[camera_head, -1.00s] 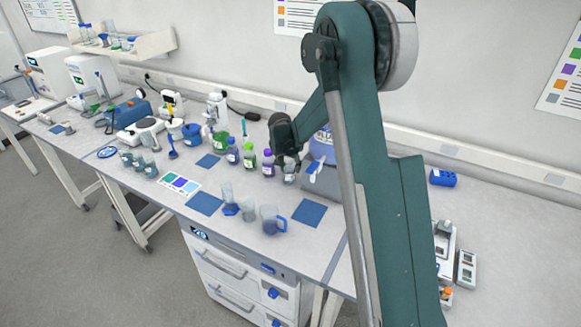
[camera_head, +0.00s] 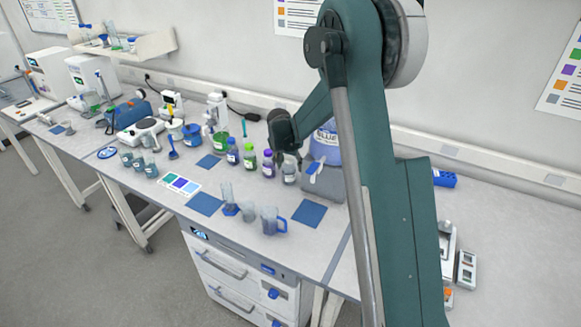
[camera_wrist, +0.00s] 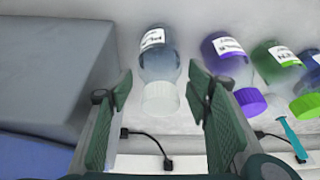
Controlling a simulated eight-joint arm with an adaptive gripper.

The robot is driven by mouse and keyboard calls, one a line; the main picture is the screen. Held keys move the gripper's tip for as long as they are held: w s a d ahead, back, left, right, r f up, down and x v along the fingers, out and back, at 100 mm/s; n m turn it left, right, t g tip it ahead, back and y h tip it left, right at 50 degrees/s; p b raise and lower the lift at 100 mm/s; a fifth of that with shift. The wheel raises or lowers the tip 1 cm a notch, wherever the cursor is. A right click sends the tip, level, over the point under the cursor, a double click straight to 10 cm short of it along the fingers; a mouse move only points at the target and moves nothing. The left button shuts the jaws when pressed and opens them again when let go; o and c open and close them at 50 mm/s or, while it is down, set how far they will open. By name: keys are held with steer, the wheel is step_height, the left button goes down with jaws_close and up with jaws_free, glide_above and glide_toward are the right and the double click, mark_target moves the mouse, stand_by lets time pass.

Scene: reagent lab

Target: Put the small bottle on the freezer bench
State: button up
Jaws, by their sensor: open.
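A small clear bottle with a whitish cap and a white label (camera_wrist: 160,60) stands on a bench in the wrist view. It also shows in the head view (camera_head: 289,170), below my gripper. My gripper (camera_wrist: 160,88) is open in the wrist view, its fingers on either side of the bottle's cap, with no clear contact. In the head view the fingertips are hard to make out. A white drawer unit with a small display (camera_head: 240,275) sits under the bench top (camera_head: 262,247); whether this is the freezer bench I cannot tell.
Purple-capped (camera_wrist: 235,65) and green-capped (camera_wrist: 275,65) bottles stand right of the bottle in the wrist view. A large grey box (camera_wrist: 60,65) is close on the left. Blue mats (camera_head: 309,213), a blue-handled jug (camera_head: 270,220) and beakers lie toward the bench front.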

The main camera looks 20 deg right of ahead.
steer(key=v, duration=1)
steer(key=shift+d, duration=0.1)
stand_by(0.6)
steer(key=s+a+r+n, duration=0.1)
steer(key=s+r, duration=0.4)
steer(key=s, duration=0.3)
steer(key=s+a+r+n+t+y, duration=0.1)
steer(key=s+r+n, duration=0.1)
steer(key=s+r, duration=0.45)
steer(key=s+a+r+n, duration=0.1)
steer(key=s+r, duration=0.3)
steer(key=s, duration=0.6)
steer(key=s+a+f+n+t+y, duration=0.1)
steer(key=s+n, duration=0.1)
steer(key=s, duration=1)
steer(key=s+a+f+n+t, duration=0.1)
steer(key=s+n, duration=0.1)
steer(key=s, duration=1)
steer(key=shift+s+a+f+y, duration=0.2)
steer(key=shift+s+a+y, duration=0.15)
steer(key=shift+s+y, duration=0.05)
